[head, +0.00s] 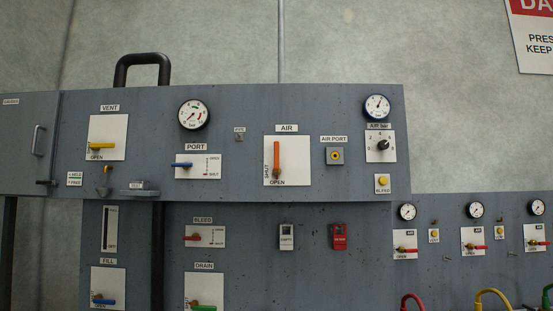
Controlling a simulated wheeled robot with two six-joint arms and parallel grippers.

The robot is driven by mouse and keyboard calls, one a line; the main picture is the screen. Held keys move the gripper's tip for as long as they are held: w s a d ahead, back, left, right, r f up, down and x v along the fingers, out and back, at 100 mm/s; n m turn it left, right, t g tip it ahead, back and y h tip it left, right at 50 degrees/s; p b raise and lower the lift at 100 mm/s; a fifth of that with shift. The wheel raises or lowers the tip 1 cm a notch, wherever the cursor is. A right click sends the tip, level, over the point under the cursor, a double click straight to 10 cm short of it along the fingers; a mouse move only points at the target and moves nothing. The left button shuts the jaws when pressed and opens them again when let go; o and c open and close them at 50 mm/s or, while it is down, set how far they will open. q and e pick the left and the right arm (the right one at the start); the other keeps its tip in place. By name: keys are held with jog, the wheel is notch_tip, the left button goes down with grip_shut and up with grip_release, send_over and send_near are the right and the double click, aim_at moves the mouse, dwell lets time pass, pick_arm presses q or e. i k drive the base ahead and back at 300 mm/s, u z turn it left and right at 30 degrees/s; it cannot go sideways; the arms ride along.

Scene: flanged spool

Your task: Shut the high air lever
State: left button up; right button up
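The orange lever (277,158) is on a white plate (300,175) under the AIR label on the upper grey panel. The lever stands upright. The plate reads SHUT along its left side and OPEN along the bottom. Neither of my grippers is in the head view, so their place relative to the lever is not shown.
Left of the lever are a blue PORT lever (182,165) and a yellow VENT lever (103,146). Several red levers are lower right. Nothing visibly covers the orange lever.

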aim_at(276, 171)
jog(key=z, duration=1.15)
jog(key=i, duration=2.45)
jog(key=u, duration=1.55)
